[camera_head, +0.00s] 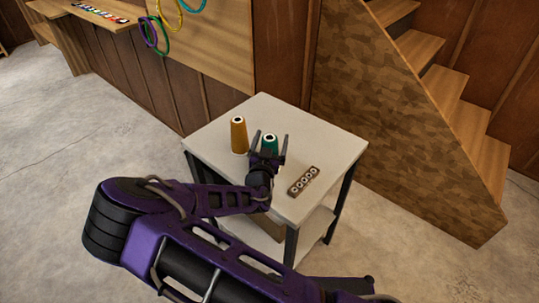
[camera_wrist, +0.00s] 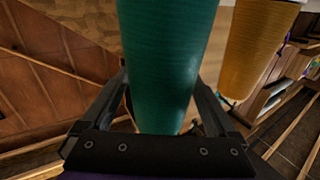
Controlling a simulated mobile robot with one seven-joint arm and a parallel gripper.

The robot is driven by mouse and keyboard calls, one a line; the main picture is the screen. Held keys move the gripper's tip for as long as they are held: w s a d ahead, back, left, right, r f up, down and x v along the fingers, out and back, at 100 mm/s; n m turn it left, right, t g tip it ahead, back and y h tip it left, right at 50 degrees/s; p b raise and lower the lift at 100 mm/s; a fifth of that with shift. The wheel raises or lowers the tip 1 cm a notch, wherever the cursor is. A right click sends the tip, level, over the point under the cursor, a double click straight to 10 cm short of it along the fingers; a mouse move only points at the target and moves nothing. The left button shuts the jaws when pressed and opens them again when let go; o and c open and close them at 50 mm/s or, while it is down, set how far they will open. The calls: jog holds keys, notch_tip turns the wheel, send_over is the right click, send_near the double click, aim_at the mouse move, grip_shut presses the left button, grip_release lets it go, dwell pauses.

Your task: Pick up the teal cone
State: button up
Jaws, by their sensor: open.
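The teal cone (camera_head: 269,144) is a thread cone standing on the white-topped table (camera_head: 318,141). It fills the middle of the wrist view (camera_wrist: 168,60). My gripper (camera_head: 269,136) is open, with one finger on each side of the teal cone. In the wrist view the fingers of my gripper (camera_wrist: 163,100) flank the cone's lower part in the picture. I cannot tell whether they touch it. The gripper hides part of the cone in the head view.
An orange-yellow cone (camera_head: 239,135) stands just left of the teal one; it also shows in the wrist view (camera_wrist: 256,45). A brown strip with several round holes (camera_head: 304,181) lies to the right on the table. Wooden stairs (camera_head: 420,110) rise behind right.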

grip_shut()
dwell(0.5)
jog(key=shift+r, duration=0.1)
